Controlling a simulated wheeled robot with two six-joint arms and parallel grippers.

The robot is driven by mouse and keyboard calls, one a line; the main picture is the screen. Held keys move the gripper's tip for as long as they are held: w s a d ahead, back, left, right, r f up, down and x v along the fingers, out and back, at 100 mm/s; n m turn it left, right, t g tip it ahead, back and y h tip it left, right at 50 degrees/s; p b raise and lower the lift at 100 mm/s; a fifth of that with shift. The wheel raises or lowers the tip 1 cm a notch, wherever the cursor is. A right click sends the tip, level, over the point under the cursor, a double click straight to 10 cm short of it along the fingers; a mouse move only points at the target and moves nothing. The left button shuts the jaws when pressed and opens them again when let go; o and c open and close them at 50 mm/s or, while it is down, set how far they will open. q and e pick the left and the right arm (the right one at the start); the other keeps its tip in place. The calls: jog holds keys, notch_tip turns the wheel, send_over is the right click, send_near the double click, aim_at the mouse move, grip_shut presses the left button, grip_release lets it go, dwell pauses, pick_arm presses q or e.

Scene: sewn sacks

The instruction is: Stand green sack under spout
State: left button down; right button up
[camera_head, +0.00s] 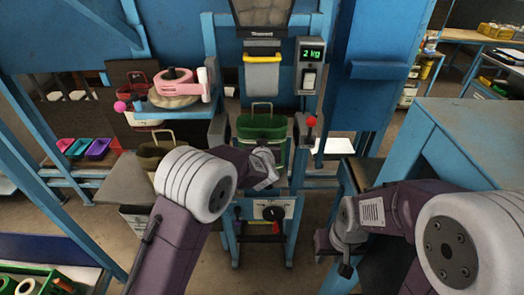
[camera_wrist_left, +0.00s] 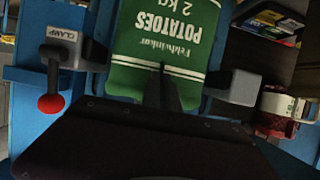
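The green sack (camera_head: 262,126) stands upright with its mouth open below the grey spout (camera_head: 262,76) with a yellow band. In the left wrist view its front (camera_wrist_left: 160,40) shows white upside-down lettering, POTATOES 2 kg. My left gripper (camera_head: 264,160) is in front of the sack. In the left wrist view its fingers (camera_wrist_left: 162,92) are close together at the sack's upper front edge and look shut on it. Clamp pads (camera_wrist_left: 235,86) flank the sack without visibly touching it. My right gripper (camera_head: 345,255) hangs low at the right, away from the sack; its finger opening is unclear.
A red-knobbed clamp lever (camera_head: 311,122) is right of the sack. A display (camera_head: 311,53) reads 2 kg. An olive sack (camera_head: 150,156) stands at the left near a pink device (camera_head: 175,83). A blue cabinet (camera_head: 470,125) is at the right.

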pick_arm(q)
jog(key=shift+w+f+b, duration=0.1)
jog(key=shift+f+b, duration=0.3)
jog(key=shift+f, duration=1.5)
jog(key=c, duration=1.6)
grip_release()
jog(key=v, duration=1.2)
jog(key=shift+r, duration=0.1)
